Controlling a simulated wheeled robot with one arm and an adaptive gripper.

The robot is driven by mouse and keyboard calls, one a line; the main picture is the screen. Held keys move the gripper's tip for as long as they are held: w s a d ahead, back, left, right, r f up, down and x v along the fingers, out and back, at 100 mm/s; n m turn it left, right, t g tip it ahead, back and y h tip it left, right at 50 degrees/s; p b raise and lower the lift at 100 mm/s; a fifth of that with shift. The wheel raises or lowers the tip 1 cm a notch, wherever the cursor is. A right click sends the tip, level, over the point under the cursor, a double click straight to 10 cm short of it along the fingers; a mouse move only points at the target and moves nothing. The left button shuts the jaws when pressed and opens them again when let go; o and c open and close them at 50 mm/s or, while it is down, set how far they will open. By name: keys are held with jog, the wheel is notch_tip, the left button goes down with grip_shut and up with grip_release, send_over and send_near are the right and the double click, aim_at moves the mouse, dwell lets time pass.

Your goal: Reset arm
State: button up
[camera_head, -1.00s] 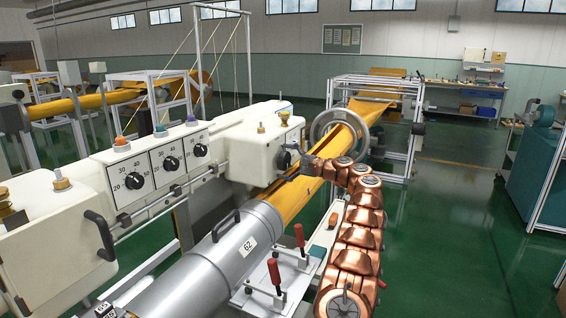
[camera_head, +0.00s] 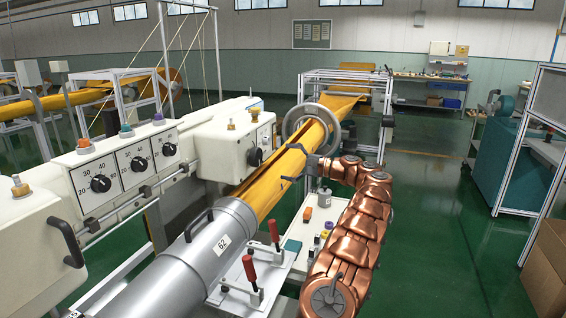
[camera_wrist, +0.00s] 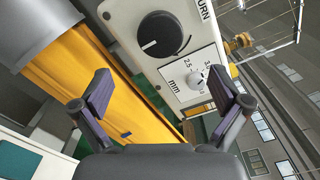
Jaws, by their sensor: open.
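My copper-coloured arm rises at the right of the head view and bends left at its top. My gripper (camera_head: 298,173) is at its end, beside the yellow felt tube (camera_head: 281,172). In the wrist view my gripper (camera_wrist: 162,98) is open, with nothing between its two dark finger pads. Beyond the fingers are the yellow felt (camera_wrist: 90,75) and a white machine panel (camera_wrist: 165,50) with a large black knob (camera_wrist: 160,34) and a small dial (camera_wrist: 197,80). I cannot tell from the views whether a finger touches the felt.
A grey cylinder marked 62 (camera_head: 180,270) and red-handled clamps (camera_head: 250,270) stand in front. A metal ring (camera_head: 313,126) surrounds the felt. A white shelf (camera_head: 303,245) with small items lies beside my arm. Open green floor (camera_head: 430,240) is at right, then a teal cabinet (camera_head: 495,165) and cardboard box (camera_head: 548,265).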

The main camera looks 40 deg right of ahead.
aim_at(253, 159)
dwell(0.4)
